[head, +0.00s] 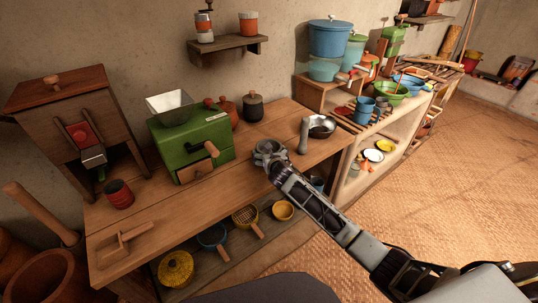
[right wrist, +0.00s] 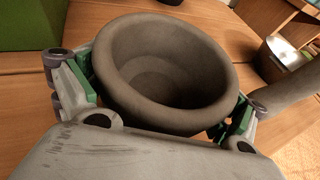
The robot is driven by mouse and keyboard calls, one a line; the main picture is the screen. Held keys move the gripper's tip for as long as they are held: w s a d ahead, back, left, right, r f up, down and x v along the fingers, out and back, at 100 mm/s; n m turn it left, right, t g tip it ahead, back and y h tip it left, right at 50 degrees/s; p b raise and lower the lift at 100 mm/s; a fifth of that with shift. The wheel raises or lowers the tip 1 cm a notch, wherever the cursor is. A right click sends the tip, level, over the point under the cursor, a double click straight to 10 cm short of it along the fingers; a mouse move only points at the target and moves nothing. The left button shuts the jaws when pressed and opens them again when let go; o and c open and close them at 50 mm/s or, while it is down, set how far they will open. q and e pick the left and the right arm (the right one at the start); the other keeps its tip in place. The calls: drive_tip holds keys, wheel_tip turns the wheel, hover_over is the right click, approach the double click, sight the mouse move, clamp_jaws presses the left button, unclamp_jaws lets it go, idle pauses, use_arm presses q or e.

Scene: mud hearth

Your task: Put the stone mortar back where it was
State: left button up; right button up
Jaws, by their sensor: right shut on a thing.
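The stone mortar (right wrist: 165,75) is a grey, thick-rimmed bowl, empty inside. It fills the middle of the right wrist view, between the green-padded fingers of my right gripper (right wrist: 160,105). In the head view my right gripper (head: 270,153) is shut on the mortar (head: 267,146) over the table's right part, and hides much of it. I cannot tell if its base touches the wood. A grey stone pestle (head: 304,136) stands just right of it and also shows in the right wrist view (right wrist: 283,97). My left gripper is not in view.
The wooden table (head: 150,215) also bears a green mill (head: 190,147), a red tin (head: 119,194), jars (head: 253,107) and a metal pan (head: 321,127) behind the pestle. The table's front middle is clear. Pans lie on the shelf below. A laden shelf stands right.

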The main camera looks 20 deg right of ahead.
drive_tip(key=shift+r, duration=0.1)
drive_tip(key=o, duration=1.3)
drive_tip(key=shift+c, duration=0.2)
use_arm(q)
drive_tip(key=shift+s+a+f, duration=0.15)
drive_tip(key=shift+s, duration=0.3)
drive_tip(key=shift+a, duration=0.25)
use_arm(e)
drive_tip(key=shift+s, duration=0.1)
